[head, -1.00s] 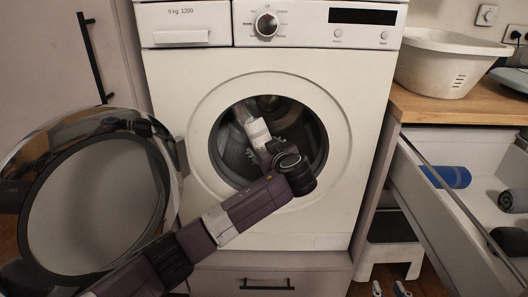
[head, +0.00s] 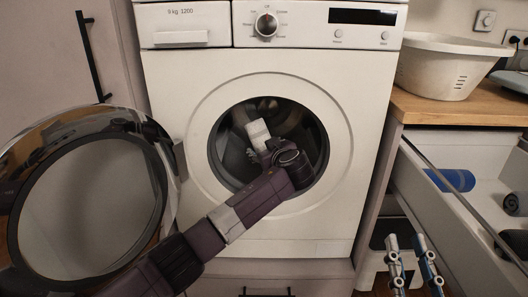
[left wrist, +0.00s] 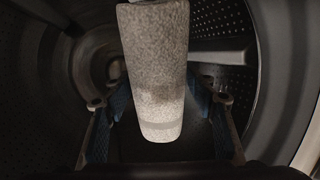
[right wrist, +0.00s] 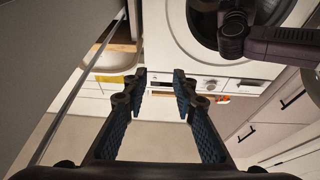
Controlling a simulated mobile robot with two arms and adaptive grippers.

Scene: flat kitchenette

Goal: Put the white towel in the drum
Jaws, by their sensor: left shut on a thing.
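The white towel (left wrist: 158,70) is a pale, speckled roll. In the left wrist view it hangs between the fingers of my left gripper (left wrist: 160,100), which is shut on it. The perforated drum wall (left wrist: 220,25) surrounds them. In the head view my left arm reaches through the round opening of the drum (head: 310,140), and its far end is dim inside. My right gripper (head: 407,245) is at the lower right, in front of the gap between washer and drawer. It also shows in the right wrist view (right wrist: 160,78), open and empty.
The washer door (head: 90,205) stands open at the left. An open drawer (head: 450,215) at the right holds a blue roll (head: 452,180) and dark rolls (head: 514,203). A white basin (head: 450,65) stands on the wooden counter (head: 465,108).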

